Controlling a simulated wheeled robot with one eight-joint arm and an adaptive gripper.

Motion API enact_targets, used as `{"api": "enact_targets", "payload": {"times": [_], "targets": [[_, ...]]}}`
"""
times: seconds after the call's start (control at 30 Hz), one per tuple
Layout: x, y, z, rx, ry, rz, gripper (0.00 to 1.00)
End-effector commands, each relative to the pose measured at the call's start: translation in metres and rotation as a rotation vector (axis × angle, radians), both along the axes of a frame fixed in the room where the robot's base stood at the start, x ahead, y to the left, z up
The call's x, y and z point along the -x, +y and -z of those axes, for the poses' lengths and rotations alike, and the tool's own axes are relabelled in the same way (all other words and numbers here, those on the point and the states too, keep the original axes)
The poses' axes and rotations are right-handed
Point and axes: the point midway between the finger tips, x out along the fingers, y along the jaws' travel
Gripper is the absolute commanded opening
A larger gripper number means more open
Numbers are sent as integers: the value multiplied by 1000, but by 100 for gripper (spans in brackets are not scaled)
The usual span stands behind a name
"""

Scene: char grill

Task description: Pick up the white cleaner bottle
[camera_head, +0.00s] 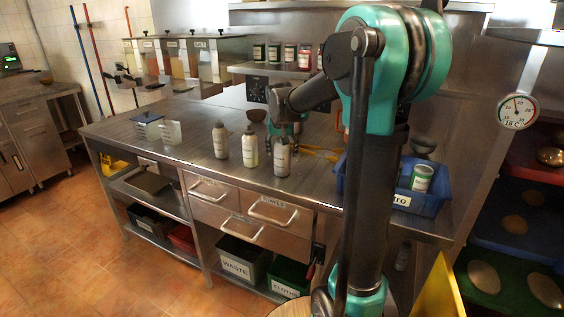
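Three bottles stand upright in a row on the steel counter (190,165). The middle bottle (250,148) looks the whitest, with a dark top. The left bottle (220,141) and the right bottle (282,158) look greyer. Their labels are too small to read, so I cannot tell for sure which is the cleaner. My gripper (284,132) is low over the counter, just behind the right bottle in the picture. That bottle partly covers it, and its fingers do not show clearly. I see no bottle lifted off the counter.
A blue bin (414,203) with a green-and-white can stands at the counter's right. A shelf (280,71) with several jars hangs behind. The counter's front left is clear.

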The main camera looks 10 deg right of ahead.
Motion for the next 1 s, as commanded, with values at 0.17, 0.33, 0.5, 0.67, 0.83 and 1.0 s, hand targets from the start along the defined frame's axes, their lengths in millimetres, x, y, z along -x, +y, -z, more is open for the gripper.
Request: {"api": "enact_targets", "payload": {"times": [0.17, 0.33, 0.5, 0.67, 0.83, 1.0], "targets": [[0, 0, 0, 0, 0, 0, 40], [0, 0, 0, 0, 0, 0, 19], [0, 0, -1, 0, 0, 0, 5], [0, 0, -1, 0, 0, 0, 4], [0, 0, -6, 0, 0, 0, 4], [0, 0, -25, 0, 0, 0, 4]]}}
